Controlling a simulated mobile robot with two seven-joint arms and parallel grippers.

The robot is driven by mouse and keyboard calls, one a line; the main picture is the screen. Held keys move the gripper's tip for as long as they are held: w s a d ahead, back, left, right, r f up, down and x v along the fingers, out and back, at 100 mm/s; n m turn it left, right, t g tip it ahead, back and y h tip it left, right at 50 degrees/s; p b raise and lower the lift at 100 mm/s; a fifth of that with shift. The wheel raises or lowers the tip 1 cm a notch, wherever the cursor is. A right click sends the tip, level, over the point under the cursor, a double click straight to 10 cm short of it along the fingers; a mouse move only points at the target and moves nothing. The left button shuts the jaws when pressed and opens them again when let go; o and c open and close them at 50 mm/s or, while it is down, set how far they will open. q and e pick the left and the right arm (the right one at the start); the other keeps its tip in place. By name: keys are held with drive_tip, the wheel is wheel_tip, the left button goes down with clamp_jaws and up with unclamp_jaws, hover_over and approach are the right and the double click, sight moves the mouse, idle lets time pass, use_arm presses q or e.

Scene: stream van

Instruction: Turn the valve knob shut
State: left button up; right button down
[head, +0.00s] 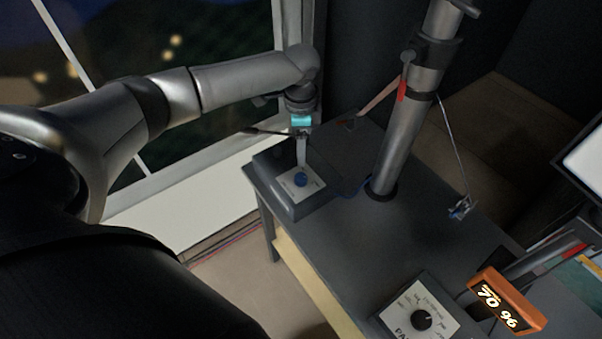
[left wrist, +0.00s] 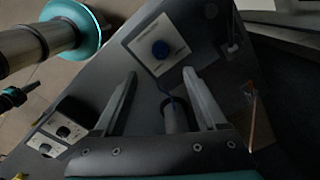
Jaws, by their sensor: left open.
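My left gripper (head: 302,163) points down just above the knob in the head view. Whether the knob is turned open or shut cannot be read. My right gripper is not in view.
A metal pole (head: 400,145) with red-handled parts rises from the table (head: 425,235) right of the box. A window is behind my left arm.

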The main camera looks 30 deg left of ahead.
sight(301, 176)
use_arm(q)
drive_tip(key=f, duration=0.6)
drive_tip(key=f+b, duration=0.1)
drive_tip(key=f, duration=0.5)
drive_tip(key=shift+w+a+b, duration=0.15)
drive_tip(key=shift+w+b, duration=0.05)
drive_tip(key=shift+b, duration=0.1)
drive_tip(key=shift+c, duration=0.2)
clamp_jaws()
